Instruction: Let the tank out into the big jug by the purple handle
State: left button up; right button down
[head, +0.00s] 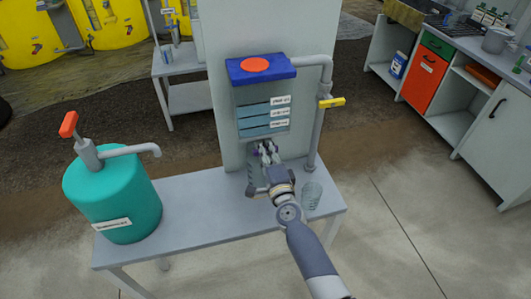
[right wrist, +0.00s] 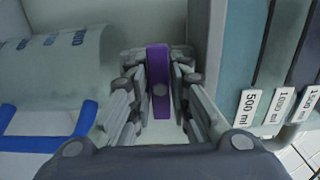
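The tank (head: 262,108) has a blue lid with an orange disc and three level labels, and stands against a pale panel above the bench. The purple handle (right wrist: 158,85) at its foot lies between the fingers of my right gripper (right wrist: 160,88), with a pad against each side. In the head view my right gripper (head: 268,155) hides most of that handle. A clear jug (right wrist: 55,70) with blue print and a blue handle (right wrist: 45,142) is beside the gripper in the wrist view. In the head view it is largely hidden behind my gripper. My left gripper is out of view.
A grey pipe with a yellow handle (head: 332,102) runs down the tank's right side. A small clear vessel (head: 312,195) stands below it. A teal pump canister (head: 115,195) stands on the bench's left end. The bench (head: 195,205) is bare between canister and tank.

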jog(key=n+p, duration=0.2)
jog(key=n, duration=0.2)
jog(key=shift+r, duration=0.15)
jog(key=n+p, duration=0.2)
jog(key=n, duration=0.3)
jog(key=shift+n, duration=0.3)
jog(key=n+p, duration=0.1)
jog(key=n, duration=0.2)
jog(key=shift+n+p, duration=0.5)
jog(key=shift+n, duration=0.5)
jog(key=shift+f+n, duration=0.2)
jog(key=shift+n, duration=0.6)
jog(key=c, duration=1.4)
grip_release()
jog(key=shift+c, duration=0.2)
jog(key=shift+s, duration=0.1)
